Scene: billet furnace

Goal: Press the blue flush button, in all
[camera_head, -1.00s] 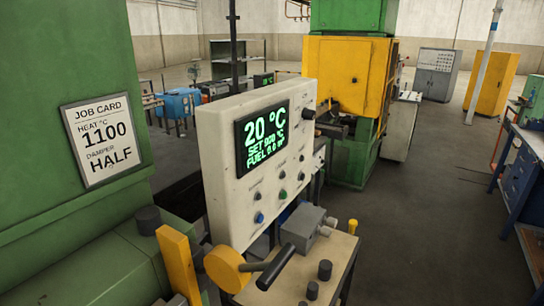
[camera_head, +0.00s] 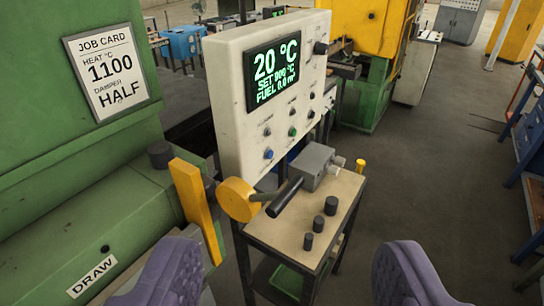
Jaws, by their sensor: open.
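The blue flush button (camera_head: 268,154) is a small round button at the lower left of the cream control panel (camera_head: 228,110). A green button (camera_head: 292,132) and another knob sit to its right. The panel's display (camera_head: 272,72) reads 20 °C, with a set line and a fuel line of 0.0. My gripper (camera_head: 285,285) shows as two purple padded fingers at the bottom edge, wide apart with nothing between them. It is in front of and below the panel, well apart from the blue button.
A small table (camera_head: 318,205) below the panel carries a grey box (camera_head: 316,163), a black-handled lever (camera_head: 284,198) with a yellow disc (camera_head: 239,200), and several dark cylinders. A yellow bar (camera_head: 194,208) stands at left. A job card (camera_head: 106,72) reads 1100, HALF.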

